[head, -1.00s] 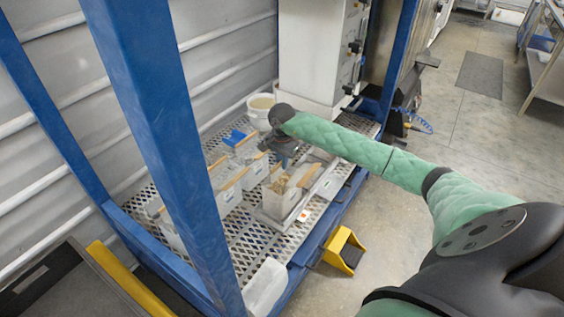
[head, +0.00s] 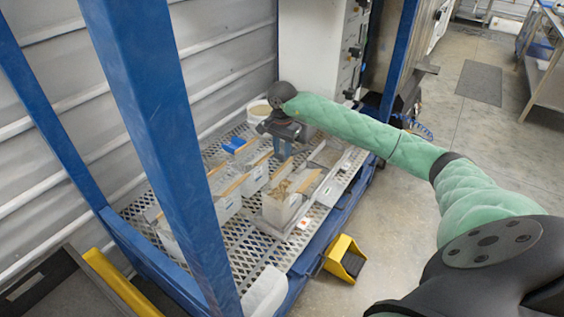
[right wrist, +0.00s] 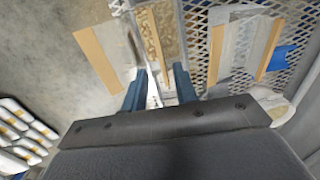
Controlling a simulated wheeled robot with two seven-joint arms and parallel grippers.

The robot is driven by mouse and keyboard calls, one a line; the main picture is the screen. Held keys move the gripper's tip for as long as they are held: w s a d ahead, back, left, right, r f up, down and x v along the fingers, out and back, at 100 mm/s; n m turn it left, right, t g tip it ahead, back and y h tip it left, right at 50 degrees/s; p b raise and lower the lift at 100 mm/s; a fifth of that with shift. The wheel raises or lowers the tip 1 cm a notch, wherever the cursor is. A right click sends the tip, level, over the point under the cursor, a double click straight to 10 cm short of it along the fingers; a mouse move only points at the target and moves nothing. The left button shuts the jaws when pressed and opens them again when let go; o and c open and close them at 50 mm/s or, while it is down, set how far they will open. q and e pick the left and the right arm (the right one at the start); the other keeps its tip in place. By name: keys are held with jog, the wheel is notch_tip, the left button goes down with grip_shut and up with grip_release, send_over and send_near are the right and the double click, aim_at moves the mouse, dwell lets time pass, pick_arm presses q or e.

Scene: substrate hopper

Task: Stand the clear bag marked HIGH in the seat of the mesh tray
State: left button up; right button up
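A clear bag (head: 283,208) with tan grainy filling stands at the near end of a pale metal fixture on the mesh deck (head: 247,250). It also shows in the right wrist view (right wrist: 160,30), beyond the fingertips. Any word on it is too small to read. Other pale bags with tan strips (head: 228,204) stand to its left; I cannot tell which one is marked HIGH. My right gripper (head: 284,155) points down above the far end of the filled bag. In the right wrist view its blue fingers (right wrist: 160,85) are apart, with nothing visibly clamped. My left gripper is out of view.
A blue object (head: 235,143) lies at the back of the row, near a white bucket (head: 259,110). A blue post (head: 155,130) crosses the left foreground. A yellow step (head: 343,258) stands on the floor at the right, where the floor is open.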

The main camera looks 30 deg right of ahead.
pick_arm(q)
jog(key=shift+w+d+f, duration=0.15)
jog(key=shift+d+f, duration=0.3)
pick_arm(e)
jog(key=shift+r, duration=1.7)
